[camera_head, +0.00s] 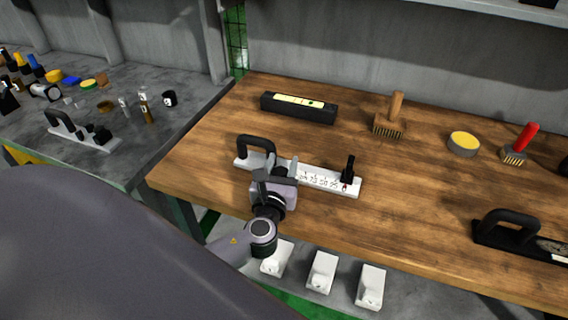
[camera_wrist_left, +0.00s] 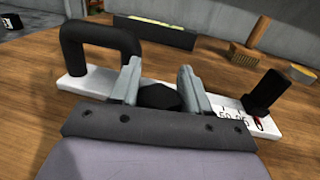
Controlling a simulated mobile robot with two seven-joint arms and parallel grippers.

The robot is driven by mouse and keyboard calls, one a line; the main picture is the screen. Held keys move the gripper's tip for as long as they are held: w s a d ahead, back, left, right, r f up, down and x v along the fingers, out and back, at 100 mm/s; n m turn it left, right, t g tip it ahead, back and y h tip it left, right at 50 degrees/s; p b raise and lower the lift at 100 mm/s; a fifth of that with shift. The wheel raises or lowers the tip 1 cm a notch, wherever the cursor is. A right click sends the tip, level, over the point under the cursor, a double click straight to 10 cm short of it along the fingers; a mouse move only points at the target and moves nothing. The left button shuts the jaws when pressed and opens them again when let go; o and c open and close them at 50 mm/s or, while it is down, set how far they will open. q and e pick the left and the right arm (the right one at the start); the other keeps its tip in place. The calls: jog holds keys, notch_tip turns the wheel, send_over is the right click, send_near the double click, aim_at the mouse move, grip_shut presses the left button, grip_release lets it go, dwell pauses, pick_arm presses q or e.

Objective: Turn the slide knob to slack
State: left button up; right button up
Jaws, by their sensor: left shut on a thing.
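A white slide plate (camera_head: 330,184) with a printed number scale and a red mark at its right end lies on the wooden bench. A black arched handle (camera_head: 257,146) stands at its left end and a black upright post (camera_head: 348,169) at its right end. My left gripper (camera_head: 283,171) is over the plate's middle, shut on a black knob. In the left wrist view the rounded knob (camera_wrist_left: 158,95) sits between the two grey fingers (camera_wrist_left: 160,84). The gripper's body hides part of the plate and scale. My right gripper is not in view.
A black box with a yellow label (camera_head: 300,107) lies behind the plate. A brush (camera_head: 393,118), a yellow-topped tin (camera_head: 464,143) and a red-handled brush (camera_head: 521,146) stand to the right. A black-handled tool (camera_head: 510,232) lies front right. White blocks (camera_head: 322,271) sit below the bench's front edge.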

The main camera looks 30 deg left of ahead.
pick_arm(q)
jog(key=n+g+y, duration=0.1)
jog(key=n+y, duration=0.1)
jog(key=n+g+y, duration=0.1)
jog(key=g+y, duration=0.1)
jog(key=n+g+y, duration=0.2)
jog(key=y, duration=0.1)
jog(key=shift+s+a+n, duration=0.25)
jog(key=shift+a+n, duration=0.05)
jog(key=shift+a, duration=0.05)
jog(key=shift+s+a+n+g+y+b, duration=0.1)
jog(key=shift+s+n+g+y+b, duration=0.1)
jog(key=shift+n+g+y, duration=0.65)
jog(key=shift+s+a+n+g+y+b, duration=0.15)
jog(key=shift+n+g+y, duration=0.3)
jog(key=shift+n+g, duration=0.8)
jog(key=shift+g, duration=0.6)
jog(key=o, duration=1)
jog(key=shift+c, duration=0.2)
jog(key=shift+d, duration=0.1)
